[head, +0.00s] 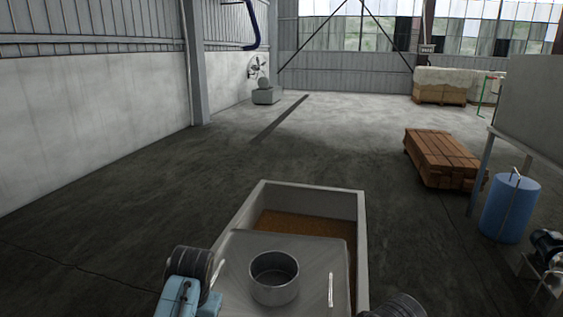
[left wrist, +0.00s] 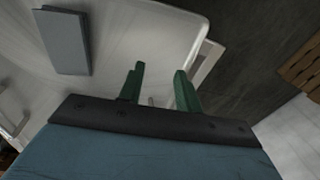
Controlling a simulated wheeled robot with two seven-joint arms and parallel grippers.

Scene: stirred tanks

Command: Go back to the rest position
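My left gripper (left wrist: 159,86) shows in the left wrist view as two green fingers. They stand apart with nothing held between them, above a pale, smooth, round-cornered surface (left wrist: 150,40). In the head view, only dark and blue links of my left arm show at the bottom, left of a metal pot; its fingers are hidden. A dark piece of my right arm shows at the bottom edge, right of the pot. My right gripper is out of view.
The empty-looking pot (head: 274,277) stands on a grey metal top (head: 312,262) with a pale bar handle (head: 331,289). Behind it is an open bin (head: 361,225) with brown contents. Right are stacked timber (head: 441,155) and a blue drum (head: 508,209).

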